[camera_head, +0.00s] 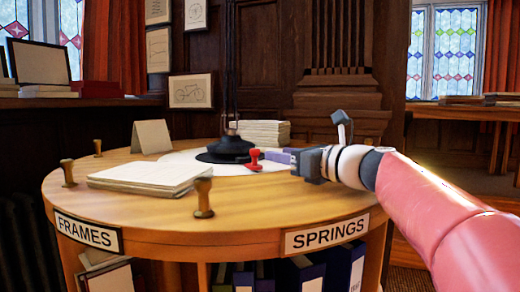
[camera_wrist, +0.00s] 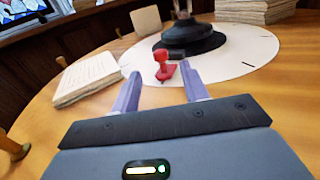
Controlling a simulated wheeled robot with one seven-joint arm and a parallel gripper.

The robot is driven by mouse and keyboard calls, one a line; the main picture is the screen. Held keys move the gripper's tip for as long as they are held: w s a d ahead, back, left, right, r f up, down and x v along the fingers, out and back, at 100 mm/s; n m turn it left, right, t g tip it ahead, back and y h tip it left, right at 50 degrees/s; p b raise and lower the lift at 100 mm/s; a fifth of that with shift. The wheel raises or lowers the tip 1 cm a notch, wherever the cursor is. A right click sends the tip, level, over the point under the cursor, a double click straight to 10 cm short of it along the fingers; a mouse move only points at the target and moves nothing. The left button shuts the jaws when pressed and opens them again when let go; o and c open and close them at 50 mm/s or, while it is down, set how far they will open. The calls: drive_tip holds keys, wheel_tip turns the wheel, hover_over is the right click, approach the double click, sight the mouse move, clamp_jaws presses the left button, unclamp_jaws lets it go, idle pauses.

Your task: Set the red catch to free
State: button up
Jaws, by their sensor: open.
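The red catch (camera_head: 254,160) stands on the round wooden table at the edge of the white disc, just in front of the black lamp base. It shows upright in the wrist view (camera_wrist: 163,66), with a rounded knob on top and a small red foot. My gripper (camera_head: 270,155) reaches in from the right, its fingers close beside the catch. In the wrist view the two purple fingers (camera_wrist: 160,95) are apart, with nothing between them, and the catch appears just beyond the gap. The head view does not clearly show whether a finger touches it.
The black lamp base (camera_head: 228,150) stands behind the catch on the white disc (camera_wrist: 240,62). A paper stack (camera_head: 150,177) lies left, another stack (camera_head: 262,132) at the back. Wooden pegs (camera_head: 204,197) rise from the table rim. The table's front right is clear.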

sight(259, 151)
drive_tip(key=p+x, duration=0.1)
drive_tip(key=x, duration=0.6)
drive_tip(key=shift+w+a, duration=0.25)
drive_tip(key=shift+a, duration=0.05)
drive_tip(key=shift+c, duration=0.4)
clamp_jaws()
